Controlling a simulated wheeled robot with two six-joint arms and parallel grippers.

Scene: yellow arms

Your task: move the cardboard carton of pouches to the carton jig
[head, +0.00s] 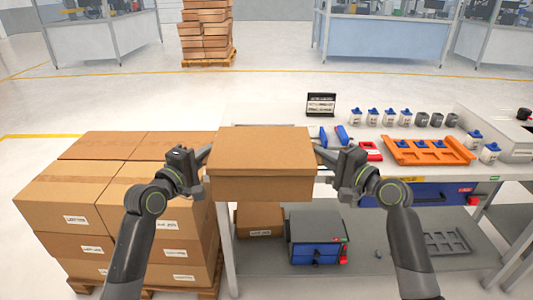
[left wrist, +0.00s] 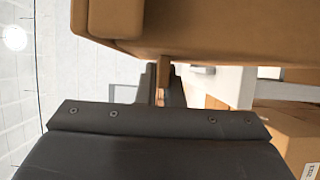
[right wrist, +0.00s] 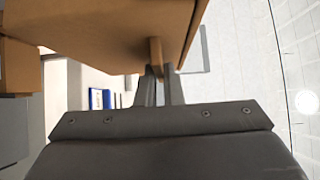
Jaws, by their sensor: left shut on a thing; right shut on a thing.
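The closed cardboard carton (head: 262,165) is held level between my two grippers, in front of and above the table's near left edge. My left gripper (head: 203,157) is at its left side, shut on a small tab there; the left wrist view shows the fingers (left wrist: 162,95) on the tab under the carton's brown side (left wrist: 190,35). My right gripper (head: 322,156) is at its right side, shut on the matching tab; the right wrist view shows the fingers (right wrist: 157,80) on it beneath the carton (right wrist: 110,25). The pouches are not visible. I cannot make out the carton jig.
A pallet stack of cartons (head: 60,195) stands close on the left. The table (head: 400,175) holds an orange tray (head: 428,151), several blue-capped bottles (head: 390,116), a black sign (head: 321,104) and a red-framed item (head: 370,151). A lower shelf holds a blue-drawer box (head: 317,240) and a carton (head: 260,220).

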